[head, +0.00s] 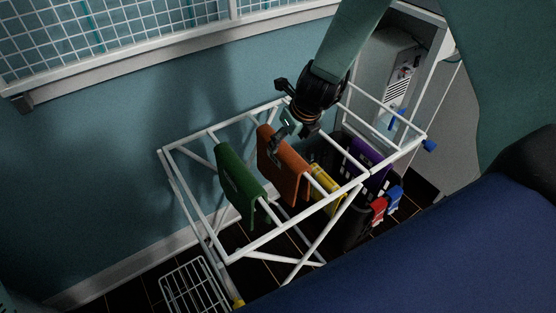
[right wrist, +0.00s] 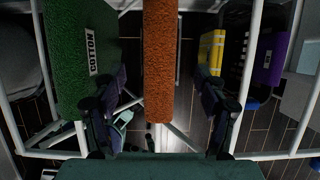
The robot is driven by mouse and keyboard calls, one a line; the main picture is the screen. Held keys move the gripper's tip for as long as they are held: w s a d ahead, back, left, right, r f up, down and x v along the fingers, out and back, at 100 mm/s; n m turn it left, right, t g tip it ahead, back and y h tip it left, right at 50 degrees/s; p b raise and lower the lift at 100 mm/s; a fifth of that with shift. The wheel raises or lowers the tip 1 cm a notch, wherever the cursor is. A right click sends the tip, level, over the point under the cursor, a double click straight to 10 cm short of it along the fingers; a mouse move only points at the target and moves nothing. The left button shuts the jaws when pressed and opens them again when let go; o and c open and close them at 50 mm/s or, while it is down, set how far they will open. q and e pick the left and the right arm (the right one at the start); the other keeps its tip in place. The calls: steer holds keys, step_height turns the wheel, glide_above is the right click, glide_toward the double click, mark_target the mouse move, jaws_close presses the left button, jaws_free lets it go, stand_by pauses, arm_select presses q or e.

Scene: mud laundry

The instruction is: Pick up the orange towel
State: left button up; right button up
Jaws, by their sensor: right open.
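The orange towel (head: 283,165) hangs over a rail of the white drying rack (head: 248,240), between a green towel (head: 238,185) and a yellow item (head: 326,184). In the right wrist view the orange towel (right wrist: 160,62) runs down the middle as a narrow strip. My right gripper (head: 285,135) is at the top of the orange towel, partly in front of it. Its jaws are open, with one finger on each side of the strip in the wrist view. I cannot tell whether a finger touches it. My left gripper is not in view.
A dark basket (head: 352,222) stands behind the rack's right part, with a purple item (head: 368,157) above it. Red (head: 378,210) and blue (head: 394,198) bottle-like things are beside it. A white cabinet (head: 395,65) stands at the back right. The green towel's label reads COTTON.

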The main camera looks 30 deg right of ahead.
mark_target(285, 147)
steer(key=shift+s+d+f+b, duration=0.1)
steer(key=shift+d+f+b, duration=0.15)
steer(key=shift+f+b, duration=0.65)
steer(key=shift+w+a+f, duration=0.1)
steer(key=shift+w+f, duration=0.2)
steer(key=shift+w, duration=0.05)
steer(key=b+x, duration=0.3)
steer(key=shift+w+a+f, duration=0.15)
steer(key=shift+f, duration=0.05)
steer(key=shift+w+a+f+b, duration=0.15)
steer(key=shift+w+f+b, duration=0.2)
steer(key=shift+w+f, duration=0.25)
steer(key=shift+s, duration=0.2)
steer(key=shift+f, duration=0.25)
steer(key=shift+c, duration=0.5)
